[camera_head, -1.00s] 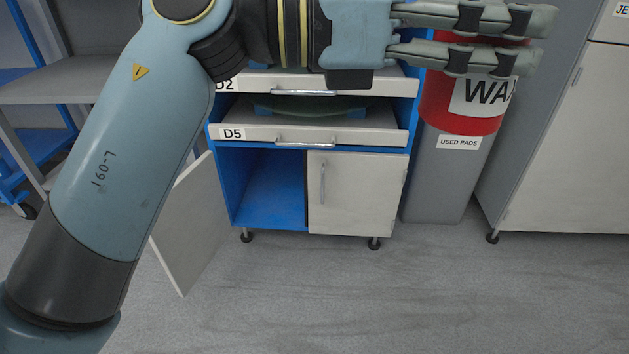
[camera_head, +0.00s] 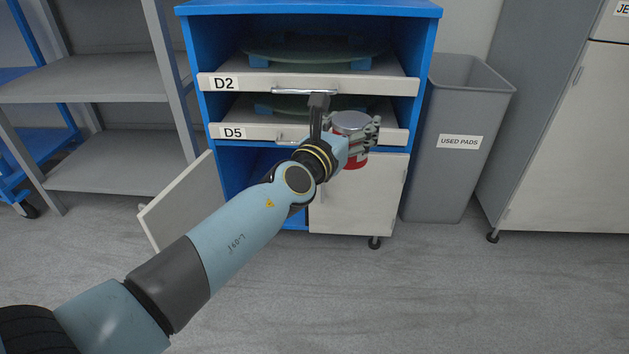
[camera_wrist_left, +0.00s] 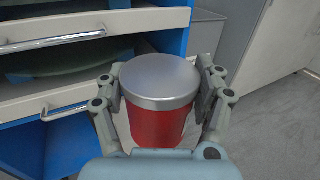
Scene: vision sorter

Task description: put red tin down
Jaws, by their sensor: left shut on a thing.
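The red tin (camera_head: 353,160) has a silver lid and hangs in the air in front of the blue cabinet, near the right end of drawer D5. My left gripper (camera_head: 368,137) is shut on it from the side. In the left wrist view the tin (camera_wrist_left: 160,122) stands upright between the two fingers of the gripper (camera_wrist_left: 160,100), with its lid facing up. The tin's label does not show now. My right gripper is not in view.
The blue cabinet (camera_head: 312,8) has drawers D2 (camera_head: 245,83) and D5 (camera_head: 255,131) pulled out. Its lower left door (camera_head: 185,205) stands open. A grey used-pads bin (camera_head: 455,180) stands right of it, and grey shelves (camera_head: 100,90) stand left. The floor in front is clear.

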